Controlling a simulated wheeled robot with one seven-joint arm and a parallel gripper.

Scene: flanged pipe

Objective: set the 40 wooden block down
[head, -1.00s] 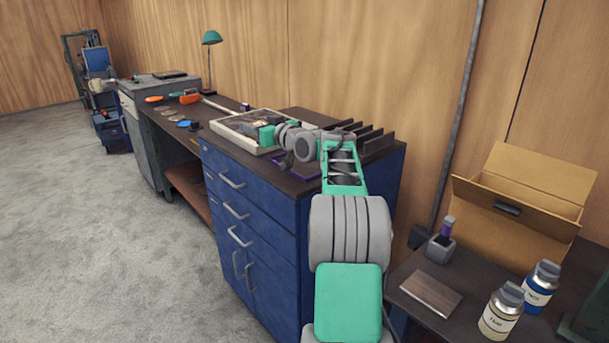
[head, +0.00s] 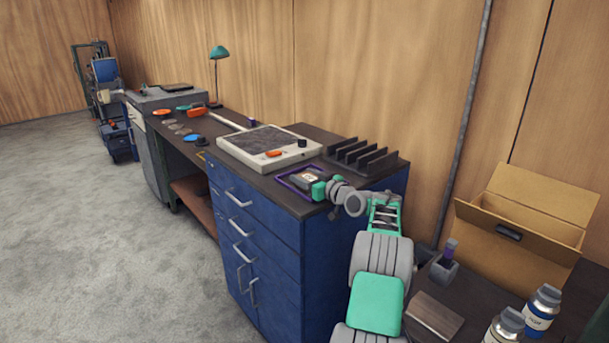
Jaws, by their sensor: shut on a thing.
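My gripper (head: 312,183) is low over the near end of the blue cabinet's dark top, at a purple-edged square (head: 287,183). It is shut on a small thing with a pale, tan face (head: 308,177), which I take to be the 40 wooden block. Its marking is too small to read, and the dark fingers hide much of it. I cannot tell whether it touches the surface inside the square or hangs just above it.
A pale-framed tray (head: 228,151) with a dark bed, an orange item and a black knob lies behind the square. A dark slotted rack (head: 362,158) stands to the right. A brown slab (head: 434,315), bottles and an open cardboard box (head: 520,225) are at lower right.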

